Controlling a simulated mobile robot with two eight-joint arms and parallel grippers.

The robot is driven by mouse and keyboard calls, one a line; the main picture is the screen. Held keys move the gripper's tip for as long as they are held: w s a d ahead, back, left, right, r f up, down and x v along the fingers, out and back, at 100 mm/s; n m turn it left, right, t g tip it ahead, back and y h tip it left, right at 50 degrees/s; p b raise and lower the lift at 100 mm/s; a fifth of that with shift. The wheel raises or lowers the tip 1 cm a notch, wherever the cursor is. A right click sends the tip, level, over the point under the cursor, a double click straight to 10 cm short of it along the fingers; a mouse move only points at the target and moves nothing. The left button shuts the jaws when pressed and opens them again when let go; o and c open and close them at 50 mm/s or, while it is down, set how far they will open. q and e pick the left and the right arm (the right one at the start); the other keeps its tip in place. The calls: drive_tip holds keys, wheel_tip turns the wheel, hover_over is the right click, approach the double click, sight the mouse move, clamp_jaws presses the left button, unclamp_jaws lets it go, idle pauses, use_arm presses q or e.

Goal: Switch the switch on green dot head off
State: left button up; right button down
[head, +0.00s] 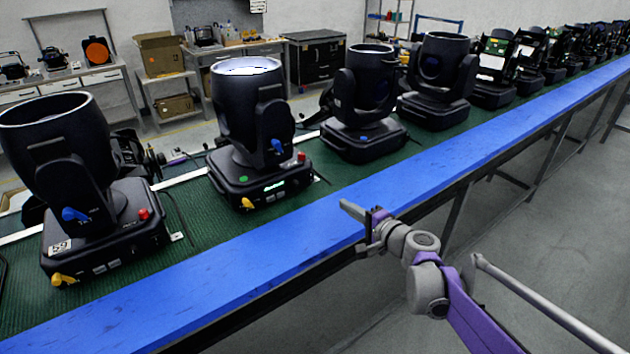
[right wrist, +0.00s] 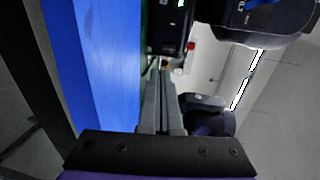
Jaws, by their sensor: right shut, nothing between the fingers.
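The green dot head (head: 252,125) is a black moving-head light with a lit top lens. A green dot (head: 243,179) and a glowing green display (head: 274,187) are on its base. A red switch (head: 301,157) sits at the base's right end. In the right wrist view a red switch (right wrist: 191,46) shows close to the fingertips, apart from them. My right gripper (head: 350,209) is shut and empty, over the blue rail, right of and nearer than the base; it also shows in the right wrist view (right wrist: 160,64). The switch's position is too small to tell.
A head labelled 59 (head: 60,160) stands at left, another dark head (head: 365,100) to the right, with several more receding beyond. The heads stand on a green mat (head: 200,222) behind a long blue rail (head: 250,265).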

drive_tip(key=shift+s+d+r, duration=0.15)
drive_tip(key=shift+s, duration=0.25)
drive_tip(key=shift+w+a, duration=0.35)
drive_tip(key=shift+w, duration=0.1)
approach(308, 182)
drive_tip(key=x, duration=0.5)
drive_tip(key=shift+w+d+f+p, duration=0.1)
drive_tip(key=shift+w+f+p, duration=0.2)
drive_tip(key=shift+w+p, duration=0.1)
use_arm(q)
drive_tip(key=shift+s+r, duration=0.2)
drive_tip(key=shift+r, duration=0.25)
use_arm(e)
drive_tip(key=shift+w+a+f, duration=0.1)
drive_tip(key=shift+w+a, duration=0.2)
drive_tip(key=shift+w, duration=0.1)
use_arm(q)
drive_tip(key=shift+d+r, duration=0.1)
drive_tip(key=shift+r, duration=0.05)
use_arm(e)
drive_tip(key=shift+w+a, duration=0.1)
drive_tip(key=v, duration=1)
drive_tip(key=shift+s+d, duration=0.25)
drive_tip(key=shift+s, duration=0.1)
use_arm(q)
drive_tip(key=shift+f, duration=0.4)
